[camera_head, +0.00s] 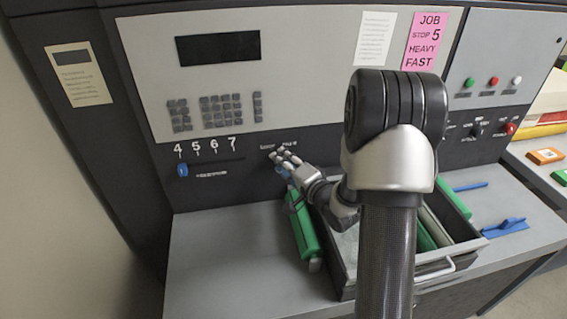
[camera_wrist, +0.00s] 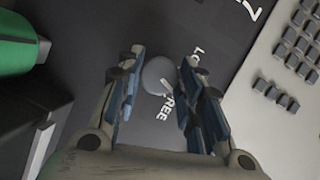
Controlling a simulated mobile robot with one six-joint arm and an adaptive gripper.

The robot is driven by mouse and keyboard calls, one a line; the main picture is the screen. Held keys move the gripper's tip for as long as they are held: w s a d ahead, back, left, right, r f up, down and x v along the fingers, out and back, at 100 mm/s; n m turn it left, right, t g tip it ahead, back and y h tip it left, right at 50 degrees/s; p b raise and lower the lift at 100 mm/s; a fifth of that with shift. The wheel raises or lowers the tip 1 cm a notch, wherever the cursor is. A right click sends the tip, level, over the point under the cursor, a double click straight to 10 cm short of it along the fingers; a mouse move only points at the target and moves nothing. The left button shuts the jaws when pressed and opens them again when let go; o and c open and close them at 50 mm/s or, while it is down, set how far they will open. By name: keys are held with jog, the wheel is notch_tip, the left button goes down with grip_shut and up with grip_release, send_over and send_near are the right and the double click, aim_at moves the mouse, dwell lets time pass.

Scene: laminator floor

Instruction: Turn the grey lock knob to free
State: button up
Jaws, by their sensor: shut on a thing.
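The grey lock knob (camera_wrist: 157,74) is a round disc on the dark panel, seen between my fingertips in the wrist view. A white mark shows at its lower right edge; I cannot tell whether it is the pointer or part of the lettering. The word FREE, partly covered, is beside the knob, and a label starting "LO" is at its upper right, cut off by a finger. In the head view my gripper (camera_head: 280,160) reaches the panel below two small labels and hides the knob.
A slider with a blue handle (camera_head: 182,170) sits left, under numbers 4 to 7. A keypad (camera_head: 212,112) is above. A green roller (camera_head: 303,226) and an open drawer (camera_head: 447,266) lie below my arm. Blue tools (camera_head: 505,227) lie right. The left worktop is clear.

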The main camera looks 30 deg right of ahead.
jog(key=m+t, duration=0.1)
jog(key=m, duration=0.3)
jog(key=shift+d+f+t+y+b, duration=0.1)
jog(key=shift+f+t+y+b, duration=0.05)
jog(key=shift+t+y+b, duration=0.2)
jog(key=shift+m, duration=0.3)
jog(key=o, duration=1.1)
jog(key=shift+c, duration=0.2)
jog(key=shift+s, duration=0.1)
jog(key=s+d, duration=0.1)
jog(key=s, duration=1)
jog(key=shift+s+f, duration=0.2)
jog(key=shift+s, duration=0.15)
